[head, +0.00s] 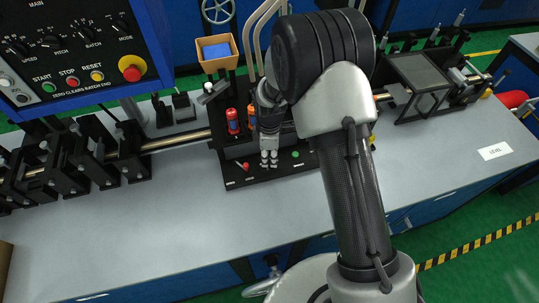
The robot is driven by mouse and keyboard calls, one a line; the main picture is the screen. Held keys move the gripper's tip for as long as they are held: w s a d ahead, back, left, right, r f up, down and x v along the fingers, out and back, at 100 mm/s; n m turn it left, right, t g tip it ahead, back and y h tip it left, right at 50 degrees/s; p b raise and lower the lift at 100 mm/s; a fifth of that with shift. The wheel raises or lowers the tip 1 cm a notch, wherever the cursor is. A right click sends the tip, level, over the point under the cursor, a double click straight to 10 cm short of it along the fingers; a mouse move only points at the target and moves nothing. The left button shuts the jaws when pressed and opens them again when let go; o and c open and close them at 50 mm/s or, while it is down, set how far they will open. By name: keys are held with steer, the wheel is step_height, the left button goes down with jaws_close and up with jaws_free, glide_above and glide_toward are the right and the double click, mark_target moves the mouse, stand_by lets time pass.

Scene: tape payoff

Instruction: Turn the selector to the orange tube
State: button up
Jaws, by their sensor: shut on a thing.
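My gripper (269,159) points down at the front of a black panel (273,175), its fingers shut on the selector. The fingers hide nearly all of the selector, so I cannot tell which way it points. The orange tube (251,117) stands upright behind the panel, just left of my gripper and partly covered by it. A red tube (232,121) stands to the left of the orange one.
A small red knob (246,166) is left of my gripper and a green button (295,154) is right of it. An orange bin with blue contents (217,52) stands behind. A control box (80,50) overhangs upper left. The grey bench (200,235) is clear in front.

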mark_target(269, 159)
stand_by(0.3)
steer(key=o, duration=1.1)
step_height(269, 159, up, 12)
stand_by(0.7)
